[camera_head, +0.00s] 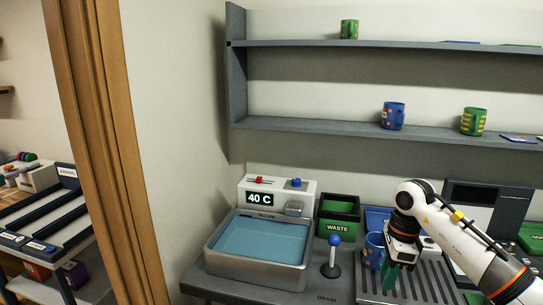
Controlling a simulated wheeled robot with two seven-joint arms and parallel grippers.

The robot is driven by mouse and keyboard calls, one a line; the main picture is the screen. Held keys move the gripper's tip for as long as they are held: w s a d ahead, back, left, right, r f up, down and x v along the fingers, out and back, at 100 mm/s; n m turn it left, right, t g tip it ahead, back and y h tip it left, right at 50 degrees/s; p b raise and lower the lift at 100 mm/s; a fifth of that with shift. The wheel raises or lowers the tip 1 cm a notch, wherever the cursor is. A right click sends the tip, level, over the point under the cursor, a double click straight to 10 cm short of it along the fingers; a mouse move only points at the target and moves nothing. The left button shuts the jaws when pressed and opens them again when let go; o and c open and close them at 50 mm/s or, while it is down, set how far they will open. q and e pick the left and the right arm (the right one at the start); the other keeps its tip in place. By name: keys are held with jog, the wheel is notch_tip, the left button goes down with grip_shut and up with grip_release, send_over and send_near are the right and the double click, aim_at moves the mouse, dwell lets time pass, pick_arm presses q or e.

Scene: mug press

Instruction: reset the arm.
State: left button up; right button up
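My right arm comes in from the right edge of the camera_head view. Its gripper (390,272) points down over the ribbed drain rack (427,287). Teal-green pieces show at its tip; I cannot tell whether these are fingers or something held, nor whether the gripper is open or shut. A blue mug (373,249) stands just left of the gripper, partly hidden by it; I cannot tell whether they touch. My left gripper is not in view.
A water basin (262,239) with a "40 C" display (261,198) stands left of a blue-knobbed lever (333,256) and a green WASTE bin (339,217). The upper shelves hold a blue mug (393,116) and green mugs (473,121) (349,29). A wooden post (102,140) stands left.

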jog(key=a+f+m+t+y, duration=0.3)
jog(key=a+f+m+y, duration=0.9)
jog(key=a+f, duration=0.45)
jog(key=s+d+f+m+t+h, duration=0.1)
jog(key=d+f+m+t, duration=0.25)
jog(key=f+m, duration=0.45)
jog(key=s+d+f+m+t+h, duration=0.1)
jog(key=d+f+m+t+h, duration=0.1)
jog(key=f+m+t, duration=0.5)
jog(key=s+d+f+m+g+h, duration=0.2)
jog(key=s+d+f+m+h, duration=0.2)
jog(key=s+f+m, duration=0.5)
jog(key=s+d+f+m+g+h, duration=0.2)
jog(key=s+d+f+m+h, duration=0.15)
jog(key=s+f, duration=0.55)
jog(key=s+f+m+g+h, duration=0.1)
jog(key=s+f+m+g, duration=0.1)
jog(key=s, duration=0.8)
jog(key=s+f+m+g, duration=0.3)
jog(key=s+f, duration=0.3)
jog(key=s, duration=0.3)
jog(key=s+d+f+m+g+h, duration=0.1)
jog(key=s+f+m+g, duration=0.2)
jog(key=s, duration=0.7)
jog(key=shift+s+f+m+h, duration=0.3)
jog(key=shift+f+m+h, duration=0.05)
jog(key=shift+f+m, duration=0.45)
